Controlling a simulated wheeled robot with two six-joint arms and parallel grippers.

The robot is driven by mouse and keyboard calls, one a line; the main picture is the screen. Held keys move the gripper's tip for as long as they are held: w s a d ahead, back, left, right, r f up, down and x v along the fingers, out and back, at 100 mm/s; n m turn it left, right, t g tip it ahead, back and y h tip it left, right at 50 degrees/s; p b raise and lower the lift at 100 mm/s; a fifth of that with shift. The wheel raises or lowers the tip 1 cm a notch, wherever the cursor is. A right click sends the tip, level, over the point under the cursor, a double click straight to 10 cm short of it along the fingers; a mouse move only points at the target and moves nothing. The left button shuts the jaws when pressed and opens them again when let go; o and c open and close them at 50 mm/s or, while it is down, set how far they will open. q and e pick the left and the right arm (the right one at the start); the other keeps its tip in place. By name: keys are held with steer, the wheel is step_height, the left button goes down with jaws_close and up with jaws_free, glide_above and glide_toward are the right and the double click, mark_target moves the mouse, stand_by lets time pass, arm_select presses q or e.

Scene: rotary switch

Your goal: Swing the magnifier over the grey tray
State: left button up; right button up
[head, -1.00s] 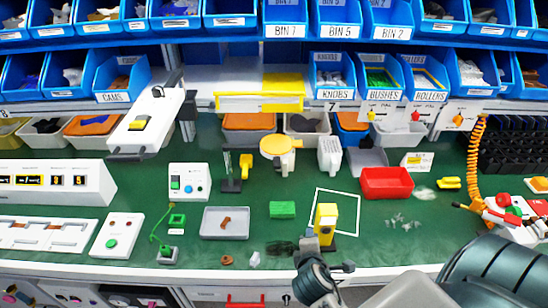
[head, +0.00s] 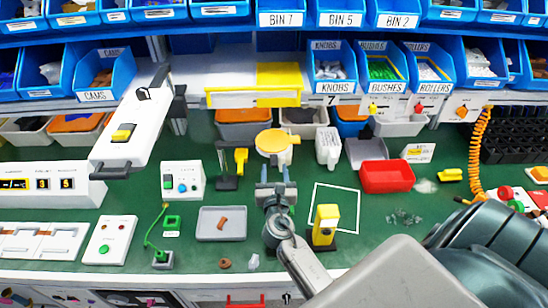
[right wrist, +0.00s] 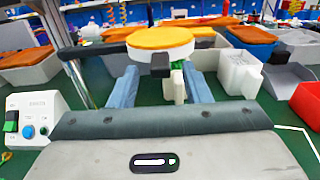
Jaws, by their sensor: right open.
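The grey tray (head: 207,232) lies left of my right gripper and holds a small brown part (head: 222,223). My left gripper is not in view.
A white overhead bar with a yellow knob (head: 130,125) reaches over the left bench. A yellow block (head: 325,222) stands right of my gripper, and a red bin (head: 387,177) is farther right.

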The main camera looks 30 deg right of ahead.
mark_target(274, 166)
steer(key=shift+p+x, duration=0.45)
steer(key=shift+x, duration=1.85)
steer(key=shift+c, duration=0.2)
jaws_close()
